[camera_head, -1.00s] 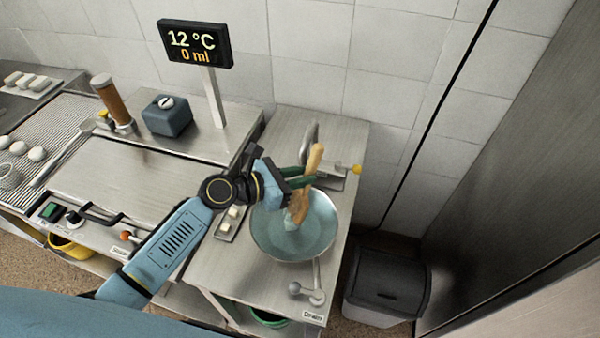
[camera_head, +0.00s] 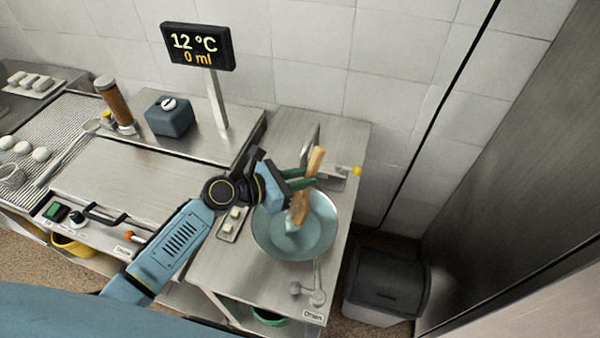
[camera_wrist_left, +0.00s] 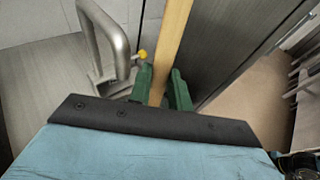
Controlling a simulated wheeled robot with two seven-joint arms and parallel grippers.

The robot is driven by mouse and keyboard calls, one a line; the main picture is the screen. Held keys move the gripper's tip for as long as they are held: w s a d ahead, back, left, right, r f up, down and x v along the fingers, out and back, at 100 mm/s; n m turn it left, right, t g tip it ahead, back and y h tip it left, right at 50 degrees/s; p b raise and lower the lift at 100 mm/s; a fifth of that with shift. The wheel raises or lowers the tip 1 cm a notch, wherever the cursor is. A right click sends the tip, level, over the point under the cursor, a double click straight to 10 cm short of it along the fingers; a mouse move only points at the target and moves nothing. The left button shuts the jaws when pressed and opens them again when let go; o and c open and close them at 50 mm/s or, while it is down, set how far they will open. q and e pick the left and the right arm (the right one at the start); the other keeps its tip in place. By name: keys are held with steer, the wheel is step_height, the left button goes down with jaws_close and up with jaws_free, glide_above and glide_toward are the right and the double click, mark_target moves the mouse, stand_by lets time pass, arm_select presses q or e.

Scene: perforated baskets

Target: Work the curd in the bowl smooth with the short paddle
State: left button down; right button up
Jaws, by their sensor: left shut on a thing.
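The bowl (camera_head: 322,236) is a wide, shallow metal one on the counter below the faucet, with a bluish inside. A small pale lump (camera_head: 291,222), perhaps the curd or the paddle's tip, shows in its left part. My left gripper (camera_head: 304,183) is over the bowl's upper left rim, its green fingers shut on the wooden short paddle (camera_head: 316,161). The paddle stands tilted, its handle up and its lower end down in the bowl. In the left wrist view the paddle's handle (camera_wrist_left: 172,45) runs up between the green fingers (camera_wrist_left: 161,90). My right gripper is not in view.
A faucet (camera_head: 313,143) with a yellow knob (camera_head: 357,171) stands behind the bowl. Small white blocks lie on a tray (camera_head: 226,238) to the left. A drain lever (camera_head: 318,297) is in front. A dark-lidded bin (camera_head: 388,279) stands right of the counter.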

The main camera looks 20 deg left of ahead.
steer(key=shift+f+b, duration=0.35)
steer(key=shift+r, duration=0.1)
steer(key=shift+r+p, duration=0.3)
steer(key=shift+p, duration=0.15)
stand_by(0.8)
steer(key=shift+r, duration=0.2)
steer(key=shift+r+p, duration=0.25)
steer(key=shift+p, duration=0.15)
stand_by(0.7)
